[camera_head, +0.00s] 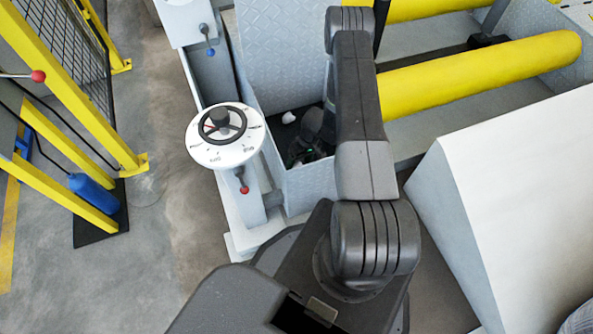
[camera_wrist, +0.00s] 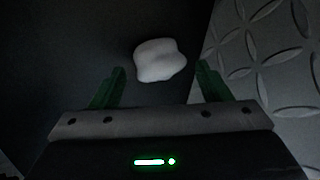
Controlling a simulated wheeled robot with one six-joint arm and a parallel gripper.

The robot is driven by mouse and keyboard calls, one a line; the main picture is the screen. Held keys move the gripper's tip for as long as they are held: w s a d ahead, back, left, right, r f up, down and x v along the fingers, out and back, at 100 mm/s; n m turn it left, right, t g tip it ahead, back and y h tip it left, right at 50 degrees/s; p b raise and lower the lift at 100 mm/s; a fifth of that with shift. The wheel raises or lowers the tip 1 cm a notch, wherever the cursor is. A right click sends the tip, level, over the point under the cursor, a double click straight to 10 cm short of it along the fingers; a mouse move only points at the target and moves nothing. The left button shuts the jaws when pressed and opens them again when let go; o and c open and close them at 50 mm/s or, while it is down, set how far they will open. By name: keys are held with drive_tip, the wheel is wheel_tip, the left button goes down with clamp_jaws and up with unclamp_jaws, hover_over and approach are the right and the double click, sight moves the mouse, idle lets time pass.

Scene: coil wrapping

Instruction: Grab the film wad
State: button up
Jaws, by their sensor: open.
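The film wad (camera_wrist: 160,60) is a small white lump on a dark surface, in the upper middle of the wrist view. In the head view a small white lump (camera_head: 288,117) shows in the dark recess beside my arm. My gripper (camera_wrist: 160,82) is open, with green fingers left and right of the wad's near side. The wad lies mostly beyond the fingertips, and I cannot tell whether they touch it. In the head view my gripper (camera_head: 300,152) is low in the recess, partly hidden by my arm.
A patterned metal wall (camera_wrist: 265,50) rises close to the right finger in the wrist view. A white round dial with a black handwheel (camera_head: 226,134) stands left of the recess. Yellow rollers (camera_head: 480,75) lie to the right. Yellow fencing (camera_head: 75,90) stands at far left, with open floor between.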

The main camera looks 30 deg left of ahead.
drive_tip(key=x, duration=0.3)
drive_tip(key=shift+d, duration=0.1)
drive_tip(key=c, duration=0.7)
drive_tip(key=shift+r, duration=0.15)
